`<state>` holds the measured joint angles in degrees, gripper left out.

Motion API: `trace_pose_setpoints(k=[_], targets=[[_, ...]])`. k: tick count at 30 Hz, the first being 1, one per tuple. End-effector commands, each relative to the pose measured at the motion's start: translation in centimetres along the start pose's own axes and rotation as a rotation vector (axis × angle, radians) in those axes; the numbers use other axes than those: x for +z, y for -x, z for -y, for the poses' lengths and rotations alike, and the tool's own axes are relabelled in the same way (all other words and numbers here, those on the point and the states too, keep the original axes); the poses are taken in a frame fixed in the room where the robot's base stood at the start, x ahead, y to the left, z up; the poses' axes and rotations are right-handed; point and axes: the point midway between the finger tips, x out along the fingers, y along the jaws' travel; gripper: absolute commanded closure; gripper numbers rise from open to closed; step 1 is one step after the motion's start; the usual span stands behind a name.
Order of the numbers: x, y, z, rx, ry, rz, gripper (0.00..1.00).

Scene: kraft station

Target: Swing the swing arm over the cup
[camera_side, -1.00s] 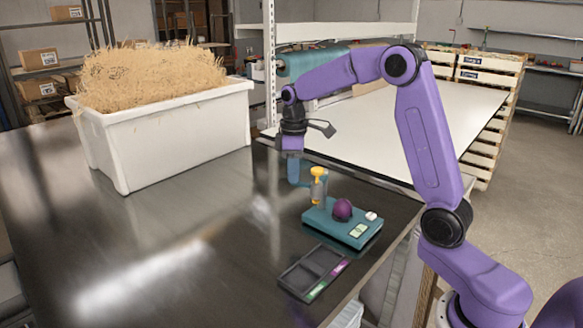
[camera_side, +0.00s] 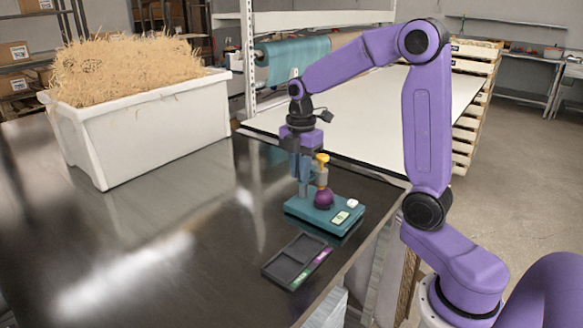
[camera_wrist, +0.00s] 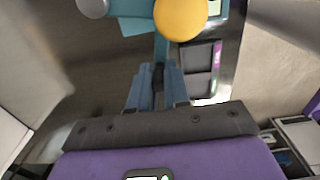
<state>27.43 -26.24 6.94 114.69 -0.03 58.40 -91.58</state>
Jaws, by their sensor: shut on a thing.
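A teal device base (camera_side: 297,211) stands on the dark table and carries a purple round piece (camera_side: 323,200); I cannot make out a separate cup. The swing arm's yellow knob (camera_side: 321,158) and tan-grey cylinder (camera_side: 321,178) appear just above the purple piece in the side view. My gripper (camera_side: 303,176) points down beside the cylinder. In the wrist view my gripper (camera_wrist: 157,82) is shut on the teal swing arm (camera_wrist: 162,48), with the yellow knob (camera_wrist: 181,18) beyond it. The grip contact is partly hidden.
A dark compartment tray (camera_side: 276,267) with green and purple labels lies in front of the device, near the table edge. A white bin (camera_side: 150,130) of straw stands at the left. The table between bin and device is clear.

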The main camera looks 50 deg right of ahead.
Motion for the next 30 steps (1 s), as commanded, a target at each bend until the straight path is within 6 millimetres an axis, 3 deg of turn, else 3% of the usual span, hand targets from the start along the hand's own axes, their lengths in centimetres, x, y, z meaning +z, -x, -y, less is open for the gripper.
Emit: trace_pose_setpoints(k=[12,30], targets=[[1.1,0.2,1.6,0.005,0.224,-0.001,1.0],[1.5,0.2,1.9,0.003,0.271,0.001,1.0]])
